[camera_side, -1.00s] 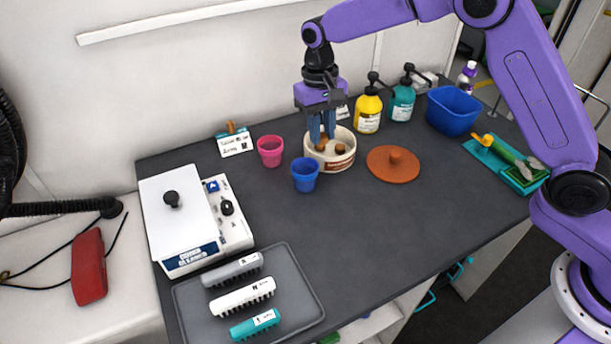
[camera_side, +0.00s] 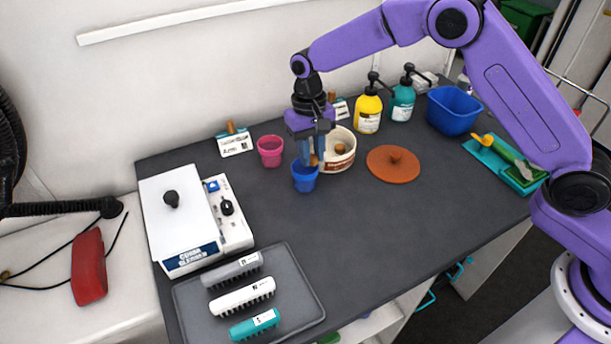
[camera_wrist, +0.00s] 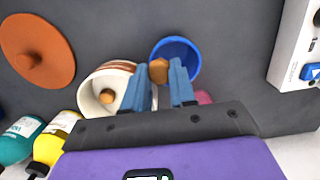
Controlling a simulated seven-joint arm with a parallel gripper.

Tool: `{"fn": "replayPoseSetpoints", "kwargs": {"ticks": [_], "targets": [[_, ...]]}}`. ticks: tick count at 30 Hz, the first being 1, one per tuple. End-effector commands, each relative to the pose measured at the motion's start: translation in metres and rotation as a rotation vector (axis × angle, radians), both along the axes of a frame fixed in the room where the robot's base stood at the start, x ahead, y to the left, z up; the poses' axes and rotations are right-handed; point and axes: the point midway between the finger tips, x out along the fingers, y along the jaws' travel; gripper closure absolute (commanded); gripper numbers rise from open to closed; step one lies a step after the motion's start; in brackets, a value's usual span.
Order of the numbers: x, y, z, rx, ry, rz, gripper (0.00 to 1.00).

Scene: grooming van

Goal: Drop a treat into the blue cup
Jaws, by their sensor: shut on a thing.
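My gripper (camera_side: 312,158) is shut on a brown treat (camera_side: 314,160), which also shows between the fingertips in the wrist view (camera_wrist: 158,71). The treat is at the rim of the blue cup (camera_side: 305,183), on its right side in the side view. In the wrist view the treat overlaps the left part of the blue cup's opening (camera_wrist: 177,43). I cannot tell whether it touches the rim. The cup stands upright. A cream treat bowl (camera_side: 342,163) sits just right of the cup, with another treat (camera_side: 340,149) in it.
A pink cup (camera_side: 270,151) stands behind and left of the blue cup. The brown lid (camera_side: 393,164) lies right of the bowl. Yellow (camera_side: 367,112) and teal (camera_side: 402,103) pump bottles stand behind. The front middle of the table is clear.

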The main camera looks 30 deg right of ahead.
Motion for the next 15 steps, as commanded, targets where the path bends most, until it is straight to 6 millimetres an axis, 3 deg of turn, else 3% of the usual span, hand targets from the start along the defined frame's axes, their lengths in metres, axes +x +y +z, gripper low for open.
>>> {"fn": "replayPoseSetpoints", "kwargs": {"ticks": [7, 8, 9, 10, 15], "targets": [[-0.0001, -0.0001, -0.0006, 0.0, 0.0, 0.0, 1.0], [-0.0001, -0.0001, -0.0006, 0.0, 0.0, 0.0, 0.65], [-0.0001, -0.0001, -0.0006, 0.0, 0.0, 0.0, 0.52], [-0.0001, -0.0001, -0.0005, 0.0, 0.0, 0.0, 0.45], [0.0, -0.0001, -0.0004, 0.0, 0.0, 0.0, 0.45]]}}
